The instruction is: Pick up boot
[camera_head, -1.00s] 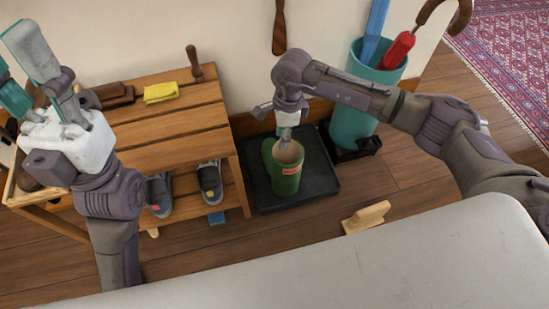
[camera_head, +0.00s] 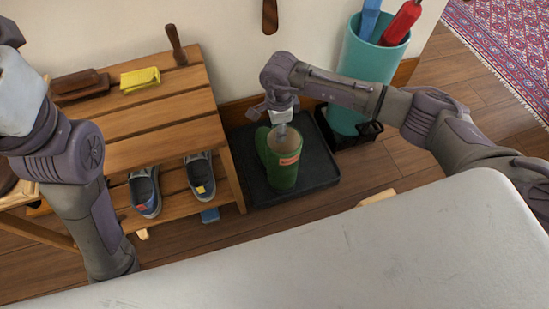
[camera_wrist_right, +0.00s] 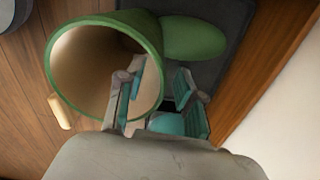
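A green boot (camera_head: 284,172) with a tan lining and an orange label stands upright on a black tray (camera_head: 318,172), its opening facing up. My right gripper (camera_head: 283,132) is above and at the boot's mouth. In the right wrist view, the boot's round opening (camera_wrist_right: 85,75) is large, and the boot's green toe shows behind it. My right gripper (camera_wrist_right: 160,95) is open there, one finger over the opening and the other outside the rim, with the boot's wall between them. I cannot tell if they touch it. My left gripper's pale palm (camera_head: 18,92) is at the left edge; its fingers are hidden.
A teal umbrella stand (camera_head: 365,70) is close behind on the right. A wooden piece (camera_head: 377,197) lies on the floor.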

